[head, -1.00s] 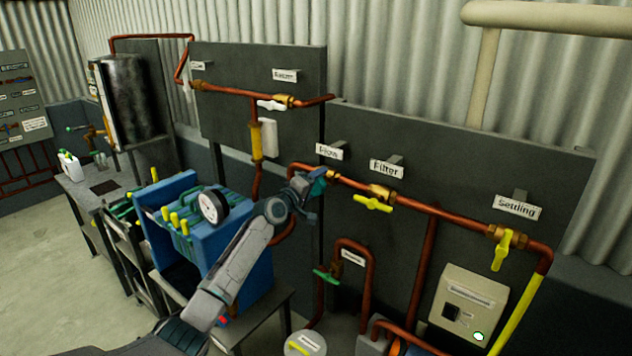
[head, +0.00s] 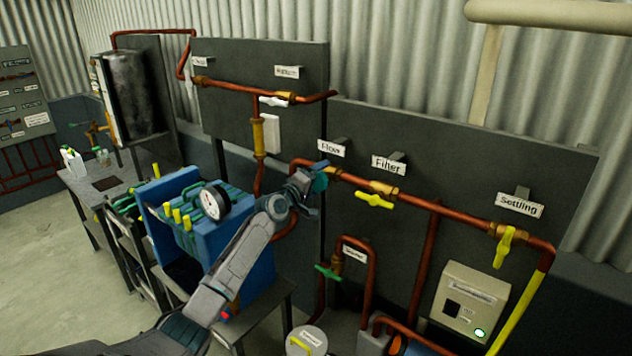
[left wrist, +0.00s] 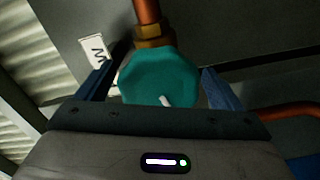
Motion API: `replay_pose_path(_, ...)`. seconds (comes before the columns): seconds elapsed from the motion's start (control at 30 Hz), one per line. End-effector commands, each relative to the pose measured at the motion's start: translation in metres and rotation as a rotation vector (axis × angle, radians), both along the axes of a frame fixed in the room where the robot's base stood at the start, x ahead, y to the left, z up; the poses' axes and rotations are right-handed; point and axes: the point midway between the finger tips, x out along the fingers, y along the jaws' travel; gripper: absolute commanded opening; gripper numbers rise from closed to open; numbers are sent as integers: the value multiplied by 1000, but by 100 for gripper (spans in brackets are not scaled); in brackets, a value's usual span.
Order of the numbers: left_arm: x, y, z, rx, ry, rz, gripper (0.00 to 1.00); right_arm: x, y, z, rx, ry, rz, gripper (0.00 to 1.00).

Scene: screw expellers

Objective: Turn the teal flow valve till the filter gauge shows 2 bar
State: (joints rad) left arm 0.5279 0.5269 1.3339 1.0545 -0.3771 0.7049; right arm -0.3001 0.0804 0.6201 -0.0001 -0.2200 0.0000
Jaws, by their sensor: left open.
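The teal flow valve (left wrist: 160,78) is an octagonal knob with a white pointer mark, on a brass fitting of the copper pipe. It sits between the fingers of my left gripper (left wrist: 155,90), which is open around it; a dark gap shows beside the knob at the right finger. In the head view the teal knob (head: 319,183) shows just beyond my left gripper (head: 308,190), under the "Flow" label (head: 331,148). The filter gauge (head: 214,202) is a white round dial on the blue filter press (head: 235,240); its reading is too small to tell. My right gripper is not in view.
A yellow valve lever (head: 374,200) is on the same pipe under the "Filter" label (head: 388,166). Another yellow lever (head: 504,247) is under "Settling". A green-handled valve (head: 327,272) sits lower down. A box with a lit green light (head: 461,304) is at the right.

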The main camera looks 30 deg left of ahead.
Motion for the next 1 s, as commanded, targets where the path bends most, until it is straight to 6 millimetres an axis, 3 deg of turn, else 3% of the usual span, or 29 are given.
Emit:
replay_pose_path(0.17, -12, 2, -1, 5, 0, 1, 87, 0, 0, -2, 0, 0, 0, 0)
replay_pose_path(0.6, -87, 8, -2, 6, 2, 0, 87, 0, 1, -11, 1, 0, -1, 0)
replay_pose_path(0.8, -104, 9, -1, 2, 2, 1, 87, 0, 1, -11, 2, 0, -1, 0)
replay_pose_path(1.0, -108, 9, 0, 0, 0, 0, 87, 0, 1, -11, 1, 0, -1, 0)
